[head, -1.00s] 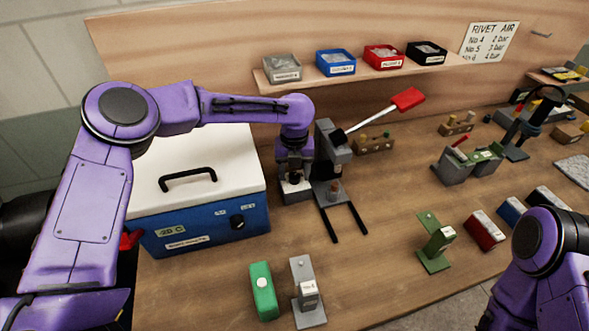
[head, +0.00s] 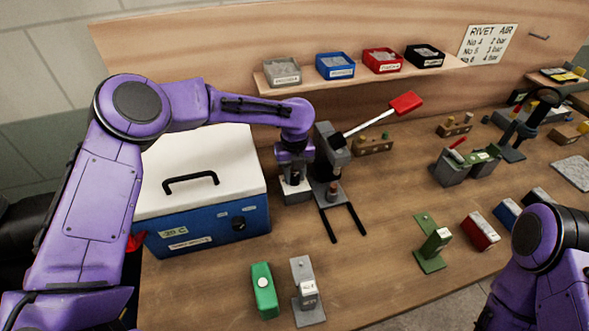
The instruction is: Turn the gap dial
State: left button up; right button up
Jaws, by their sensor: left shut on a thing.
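My left gripper (head: 293,178) reaches down onto a small grey block (head: 296,192) just left of the grey lever press (head: 333,160). Its fingers are shut on the gap dial at the block's top. The dial itself is hidden by the fingers and wrist, so its setting cannot be read. The press has a raised lever with a red handle (head: 406,103) leaning up to the right, and two dark rails on the bench in front. My right arm shows at the lower right, but its gripper is out of view.
A blue cooler (head: 208,225) with a white lid stands close to the left of the gripper. A shelf (head: 380,74) with several bins is behind. Bench between the rails and the green stand (head: 430,258) is clear.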

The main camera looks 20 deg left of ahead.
aim_at(295, 177)
pick_arm(q)
jog(key=n+p, duration=0.1)
jog(key=n, duration=0.1)
jog(key=n+p, duration=0.2)
jog(key=shift+r+n, duration=0.2)
jog(key=shift+n, duration=0.1)
jog(key=n+p, duration=0.2)
jog(key=n, duration=0.2)
jog(key=shift+f+n, duration=0.1)
jog(key=shift+n, duration=0.3)
jog(key=o, duration=1)
jog(key=shift+o, duration=0.2)
notch_tip(295, 177, up, 10)
jog(key=b, duration=0.3)
jog(key=shift+r, duration=0.2)
